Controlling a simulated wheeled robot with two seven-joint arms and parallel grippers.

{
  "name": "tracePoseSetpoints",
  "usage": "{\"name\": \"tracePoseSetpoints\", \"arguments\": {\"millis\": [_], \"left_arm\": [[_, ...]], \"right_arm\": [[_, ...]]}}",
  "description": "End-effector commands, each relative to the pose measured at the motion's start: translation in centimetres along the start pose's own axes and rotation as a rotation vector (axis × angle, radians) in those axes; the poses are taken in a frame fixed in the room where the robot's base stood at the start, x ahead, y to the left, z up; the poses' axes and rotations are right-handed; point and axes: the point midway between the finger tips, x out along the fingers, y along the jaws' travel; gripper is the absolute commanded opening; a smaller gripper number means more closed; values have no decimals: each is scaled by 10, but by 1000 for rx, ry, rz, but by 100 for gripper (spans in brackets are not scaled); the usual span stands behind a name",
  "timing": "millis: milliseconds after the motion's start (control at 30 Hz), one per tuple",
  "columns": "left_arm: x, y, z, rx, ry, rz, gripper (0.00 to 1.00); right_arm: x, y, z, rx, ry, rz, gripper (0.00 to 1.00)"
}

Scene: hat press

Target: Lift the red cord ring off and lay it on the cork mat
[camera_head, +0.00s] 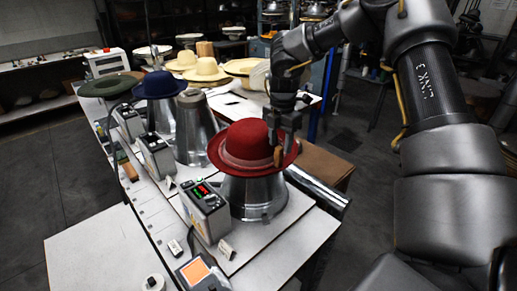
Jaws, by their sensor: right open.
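A red felt hat (240,140) sits brim down on a metal cone-shaped form at the near end of the bench. A darker red line, probably the cord ring (240,164), runs around the foot of its crown; its far side is hidden. My right gripper (280,150) points down at the right side of the hat, with its jaws open. A small tan piece shows between or just behind the fingers; I cannot tell what it is. A flat brown surface (326,166) lies right of the hat; I cannot tell whether it is the cork mat. My left gripper is out of view.
Control boxes (205,210) with displays line the bench left of the forms. A blue hat (159,85) and a green hat (108,86) stand farther back, with a bare metal form (195,128) between blue and red. Pale hats (205,70) lie behind.

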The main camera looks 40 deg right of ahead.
Motion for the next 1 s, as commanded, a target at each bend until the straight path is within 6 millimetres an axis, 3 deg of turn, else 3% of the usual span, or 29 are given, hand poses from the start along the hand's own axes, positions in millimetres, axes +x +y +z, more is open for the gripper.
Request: {"name": "tracePoseSetpoints", "arguments": {"millis": [33, 200, 467, 833, 1000], "left_arm": [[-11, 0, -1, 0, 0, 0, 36], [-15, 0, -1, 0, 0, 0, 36], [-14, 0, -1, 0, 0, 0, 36], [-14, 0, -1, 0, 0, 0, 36], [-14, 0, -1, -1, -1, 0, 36]], "right_arm": [[3, 0, -1, 0, 1, -7, 45], [25, 1, -1, 0, 1, -2, 45], [30, 1, -1, 0, 1, 0, 45], [29, 1, -1, 0, 0, 0, 0], [29, 2, -1, 0, 0, 1, 0]]}}
